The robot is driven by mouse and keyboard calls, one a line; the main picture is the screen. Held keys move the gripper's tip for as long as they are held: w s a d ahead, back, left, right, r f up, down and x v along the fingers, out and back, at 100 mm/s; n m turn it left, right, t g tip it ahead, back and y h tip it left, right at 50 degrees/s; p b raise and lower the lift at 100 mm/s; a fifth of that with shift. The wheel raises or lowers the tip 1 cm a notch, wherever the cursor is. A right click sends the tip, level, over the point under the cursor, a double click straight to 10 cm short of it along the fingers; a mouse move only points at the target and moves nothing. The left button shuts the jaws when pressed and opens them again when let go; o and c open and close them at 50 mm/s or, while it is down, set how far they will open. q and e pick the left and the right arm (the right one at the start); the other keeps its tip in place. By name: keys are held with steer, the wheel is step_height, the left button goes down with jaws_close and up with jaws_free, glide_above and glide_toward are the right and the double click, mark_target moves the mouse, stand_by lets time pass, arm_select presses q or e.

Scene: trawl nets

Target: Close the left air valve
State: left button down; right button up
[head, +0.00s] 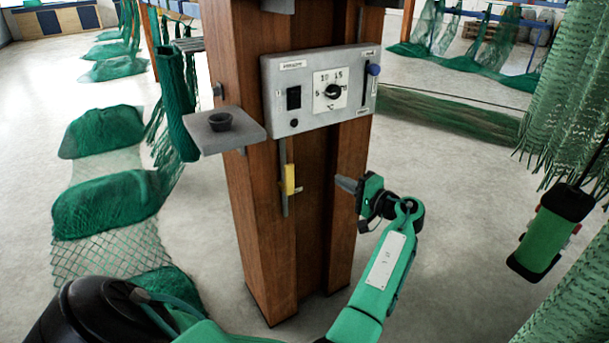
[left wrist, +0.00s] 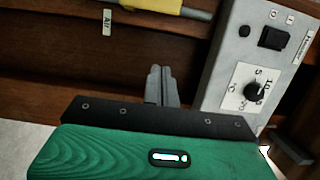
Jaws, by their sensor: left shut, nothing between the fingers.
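The air valve has a yellow handle (head: 290,180) on a thin grey vertical pipe, on the wooden post below the control box. The handle lies in line with the pipe. In the left wrist view the yellow handle (left wrist: 165,5) is at the top edge, partly cut off, beside a white "Air" label (left wrist: 107,21). My left gripper (head: 345,185) is to the right of the handle, apart from it, at about the same height in the picture. Its fingers (left wrist: 160,75) are together and empty, pointing toward the handle side. I cannot make out my right gripper.
A grey control box (head: 305,122) with a dial and switches is on the wooden post (head: 260,220). A small grey shelf (head: 238,140) with a dark cup juts out left. A green and black device (head: 545,235) is at the right. Green nets (head: 105,205) lie on the left floor.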

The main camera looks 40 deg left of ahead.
mark_target(288, 179)
arm_select(q)
steer(key=shift+a, duration=0.1)
steer(key=s+a, duration=0.3)
steer(key=a, duration=0.8)
steer(key=shift+s+p, duration=0.25)
steer(key=shift+p, duration=0.05)
arm_select(e)
steer(key=shift+s+d+r+g+h, duration=0.3)
steer(key=shift+s+d+g, duration=0.1)
steer(key=shift+s+d, duration=0.2)
steer(key=shift+f, duration=0.1)
